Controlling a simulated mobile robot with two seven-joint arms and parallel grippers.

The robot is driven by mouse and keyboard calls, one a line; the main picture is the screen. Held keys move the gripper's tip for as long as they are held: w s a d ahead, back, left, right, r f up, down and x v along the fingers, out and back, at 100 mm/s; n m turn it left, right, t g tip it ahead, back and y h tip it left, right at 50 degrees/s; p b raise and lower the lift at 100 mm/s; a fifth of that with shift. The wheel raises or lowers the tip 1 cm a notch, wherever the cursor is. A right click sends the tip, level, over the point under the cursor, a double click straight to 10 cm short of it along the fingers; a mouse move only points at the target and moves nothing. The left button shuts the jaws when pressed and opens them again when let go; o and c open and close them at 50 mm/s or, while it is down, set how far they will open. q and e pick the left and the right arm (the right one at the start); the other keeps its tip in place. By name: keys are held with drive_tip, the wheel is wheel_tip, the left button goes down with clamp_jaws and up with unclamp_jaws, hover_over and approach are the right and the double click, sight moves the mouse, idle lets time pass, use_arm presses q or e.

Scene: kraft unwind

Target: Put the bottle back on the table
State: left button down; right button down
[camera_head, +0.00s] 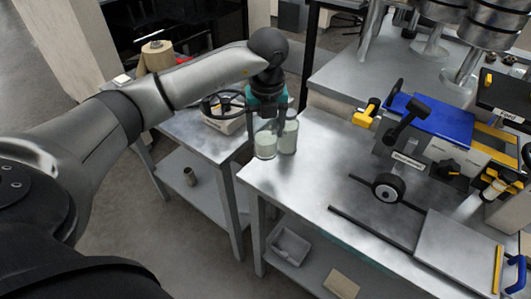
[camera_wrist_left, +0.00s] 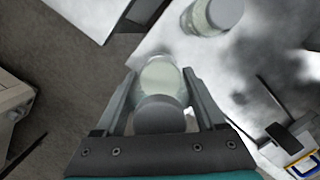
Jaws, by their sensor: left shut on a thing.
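My left gripper (camera_head: 267,112) points down and is shut on a clear bottle (camera_head: 265,144) with pale contents. In the left wrist view the held bottle (camera_wrist_left: 160,78) sits between the two fingers (camera_wrist_left: 162,95), its round cap toward the camera. In the head view it shows at the left edge of the metal table (camera_head: 290,190); I cannot tell whether its base touches the top. A second similar bottle (camera_head: 289,134) stands just right of it on the table, and shows at the top of the left wrist view (camera_wrist_left: 212,14). My right gripper is not in view.
A lower side table (camera_head: 205,140) with a black handwheel (camera_head: 223,103) stands left of the metal table, with a narrow gap between them. A blue and grey machine (camera_head: 425,130) fills the table's right part. The table's front left is clear. A white bin (camera_head: 291,246) is on the lower shelf.

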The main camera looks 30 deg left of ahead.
sight(267, 123)
use_arm(q)
wheel_tip(267, 123, down, 7)
drive_tip(key=shift+f+b, duration=0.15)
drive_tip(key=shift+b, duration=0.15)
drive_tip(key=shift+f, duration=0.1)
unclamp_jaws()
drive_tip(key=shift+f, duration=0.1)
drive_tip(key=r, duration=0.4)
drive_tip(key=s+r, duration=0.1)
drive_tip(key=r, duration=0.3)
drive_tip(key=d+r+p, duration=0.1)
drive_tip(key=r, duration=0.3)
drive_tip(key=shift+s+d+r, duration=0.1)
drive_tip(key=shift+s+r, duration=0.05)
drive_tip(key=shift+s, duration=0.05)
